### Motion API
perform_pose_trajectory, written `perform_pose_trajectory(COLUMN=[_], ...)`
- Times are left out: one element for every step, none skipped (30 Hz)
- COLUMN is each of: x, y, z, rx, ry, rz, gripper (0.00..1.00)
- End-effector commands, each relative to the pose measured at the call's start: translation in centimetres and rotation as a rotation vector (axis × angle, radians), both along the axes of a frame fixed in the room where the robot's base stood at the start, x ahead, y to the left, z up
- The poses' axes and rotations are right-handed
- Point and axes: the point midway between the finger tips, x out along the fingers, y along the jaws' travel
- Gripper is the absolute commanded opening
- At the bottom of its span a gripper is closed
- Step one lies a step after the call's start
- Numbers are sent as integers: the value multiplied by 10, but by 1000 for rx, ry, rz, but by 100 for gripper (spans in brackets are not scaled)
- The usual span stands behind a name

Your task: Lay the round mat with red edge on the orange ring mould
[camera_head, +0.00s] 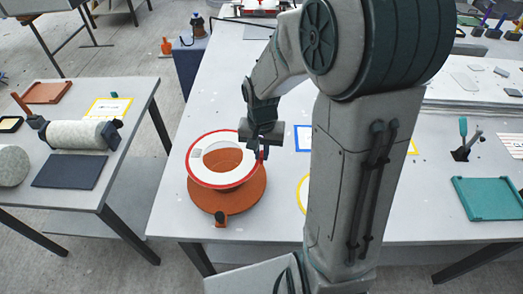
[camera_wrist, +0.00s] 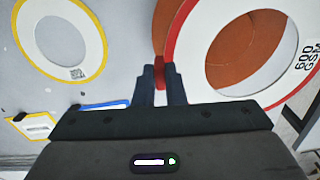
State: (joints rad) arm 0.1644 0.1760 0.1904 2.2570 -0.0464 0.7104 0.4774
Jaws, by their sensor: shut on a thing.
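The round mat with red edge (camera_head: 194,164) is a white ring with a wide hole. My gripper (camera_head: 262,150) is shut on its right rim in the head view. In the wrist view my gripper (camera_wrist: 161,72) pinches a red-edged part of the mat (camera_wrist: 191,62), which carries "600 GSM" lettering. The orange ring mould (camera_head: 228,203) lies on the table, largely under the mat, and shows through its hole and along its near side. The mould (camera_wrist: 243,45) also shows through the hole in the wrist view. I cannot tell whether mat and mould touch.
A yellow-edged round mat (camera_wrist: 94,38) lies on the table, partly behind my arm in the head view. A blue-edged piece (camera_head: 304,131) lies behind it. The left table (camera_head: 122,160) stands apart across a gap. A teal tray (camera_head: 488,199) is at right.

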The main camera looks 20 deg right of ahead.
Motion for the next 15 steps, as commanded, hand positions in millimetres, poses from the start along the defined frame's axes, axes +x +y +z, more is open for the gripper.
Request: perform_pose_trajectory(x=[0, 0, 0, 0, 0, 0, 0, 0, 0, 0, 0, 0, 0, 0, 0], y=[0, 0, 0, 0, 0, 0, 0, 0, 0, 0, 0, 0, 0, 0, 0], z=[-5, -7, -9, -11, -14, -17, -19, -22, -25, -27, -30, -33, -35, -38, -41], rx=[0, 0, 0, 0, 0, -1, -1, -1, 0, 0, 0, -1, -1, -1, -1], ry=[1, 1, 1, 1, 1, 1, 1, 1, 2, 2, 2, 1, 1, 1, 1], rz=[0, 0, 0, 0, 0, 1, 1, 1, 1, 1, 1, 1, 1, 1, 1], gripper=[0, 0, 0, 0, 0, 0, 0, 0, 0, 0, 0, 0, 0, 0, 0])
